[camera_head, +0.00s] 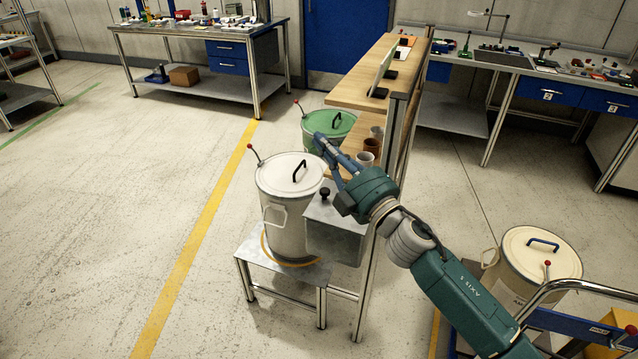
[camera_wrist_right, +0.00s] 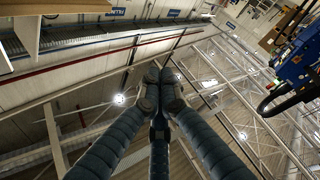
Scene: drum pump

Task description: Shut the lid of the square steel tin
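The square steel tin (camera_head: 335,243) is a grey metal box beside the white drum, next to the shelf post. Its flat top with a black knob (camera_head: 324,192) faces up; my right arm covers its right part. I cannot tell whether the lid sits fully down. My right gripper (camera_head: 318,139) is above and behind the tin in the head view, apart from the knob, its fingers pointing up and left. In the right wrist view its fingers (camera_wrist_right: 160,84) meet at the tips with nothing seen between them. My left gripper is not in view.
A white drum (camera_head: 287,215) with a black lid handle stands left of the tin on a low metal stand (camera_head: 262,270). A green drum (camera_head: 329,124) is behind. A wooden shelf (camera_head: 370,75) with cups rises at the right. The floor to the left is free.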

